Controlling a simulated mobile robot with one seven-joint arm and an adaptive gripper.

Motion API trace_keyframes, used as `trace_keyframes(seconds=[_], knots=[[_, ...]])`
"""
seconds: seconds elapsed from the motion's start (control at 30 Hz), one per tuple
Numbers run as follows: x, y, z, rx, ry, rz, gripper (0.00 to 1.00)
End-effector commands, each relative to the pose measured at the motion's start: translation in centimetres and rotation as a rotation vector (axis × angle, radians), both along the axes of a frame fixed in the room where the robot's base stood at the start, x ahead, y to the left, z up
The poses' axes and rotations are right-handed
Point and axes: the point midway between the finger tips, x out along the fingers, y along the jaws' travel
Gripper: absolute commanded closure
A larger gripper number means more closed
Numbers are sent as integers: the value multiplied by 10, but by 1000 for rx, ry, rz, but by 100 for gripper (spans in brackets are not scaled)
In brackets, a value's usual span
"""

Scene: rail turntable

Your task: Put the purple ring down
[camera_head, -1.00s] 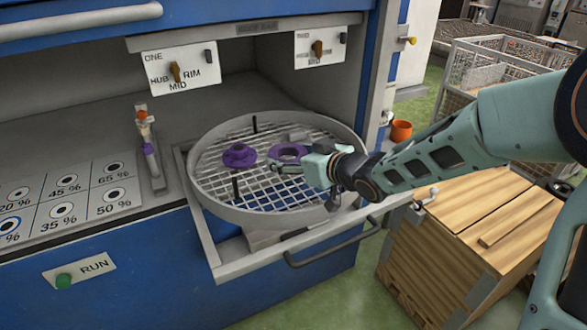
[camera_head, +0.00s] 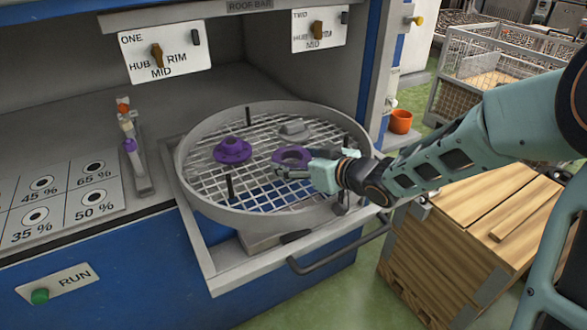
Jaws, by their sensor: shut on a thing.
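A purple ring (camera_head: 293,157) is held in my gripper (camera_head: 284,169), over the right part of the round mesh turntable (camera_head: 196,203). My gripper is shut on the ring's near edge, and the ring looks roughly level. I cannot tell whether the ring touches the mesh. A purple flanged hub piece (camera_head: 232,150) sits on the mesh to the left of the ring, apart from it. A grey piece (camera_head: 294,129) sits on the mesh behind the ring.
Dark upright pins (camera_head: 229,187) stand on the turntable. Its drawer has a front handle (camera_head: 340,250). Switch plates ONE (camera_head: 190,70) and TWO (camera_head: 300,40) hang above. An orange cup (camera_head: 401,121) and a wooden crate (camera_head: 470,220) are at the right.

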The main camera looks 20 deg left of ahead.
Motion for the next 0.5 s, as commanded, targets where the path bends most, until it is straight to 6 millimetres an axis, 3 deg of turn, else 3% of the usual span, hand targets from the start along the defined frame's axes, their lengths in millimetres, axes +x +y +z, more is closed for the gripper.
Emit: trace_keyframes(seconds=[0.03,0.13,0.5], knots=[[-1,-3,-14,0,0,0,65],[-1,-7,-23,0,-1,3,65],[-2,-9,-24,0,-1,4,65]])
